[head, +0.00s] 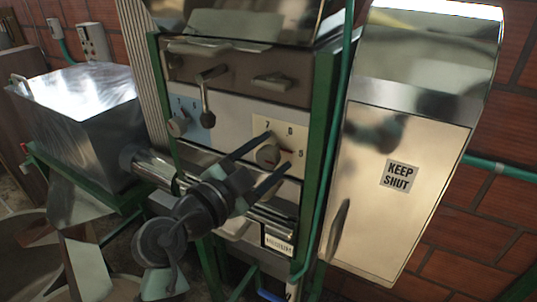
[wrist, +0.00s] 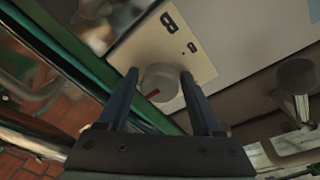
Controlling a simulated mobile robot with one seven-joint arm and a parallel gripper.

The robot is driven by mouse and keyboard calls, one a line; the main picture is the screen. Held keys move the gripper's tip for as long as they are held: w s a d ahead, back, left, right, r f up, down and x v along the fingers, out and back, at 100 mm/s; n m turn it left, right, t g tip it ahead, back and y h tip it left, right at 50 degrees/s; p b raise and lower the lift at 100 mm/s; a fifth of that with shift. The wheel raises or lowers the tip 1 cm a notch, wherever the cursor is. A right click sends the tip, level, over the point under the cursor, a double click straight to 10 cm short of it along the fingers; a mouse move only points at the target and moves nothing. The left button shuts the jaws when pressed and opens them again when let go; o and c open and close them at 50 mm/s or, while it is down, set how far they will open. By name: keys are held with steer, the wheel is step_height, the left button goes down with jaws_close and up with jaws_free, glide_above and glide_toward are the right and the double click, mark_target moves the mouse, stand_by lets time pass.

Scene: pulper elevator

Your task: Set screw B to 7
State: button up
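Screw B is a round grey knob (wrist: 158,84) with a red mark, on a cream plate (wrist: 150,48) lettered B. In the head view the knob (head: 267,156) sits low on the plate, with 7 at the top, a digit like 6 to its right and 5 at the far right. Its red mark points right, towards the 5. My gripper (head: 279,150) reaches in from the lower left. Its fingers (wrist: 160,76) are spread on either side of the knob, with narrow gaps visible in the wrist view. Whether either finger touches the knob is unclear.
Another knob (head: 178,125) sits on a blue plate to the left. Green frame posts (head: 317,140) flank the panel. A metal cover marked KEEP SHUT (head: 400,175) stands at the right. A metal box (head: 85,125) stands left.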

jaws_close()
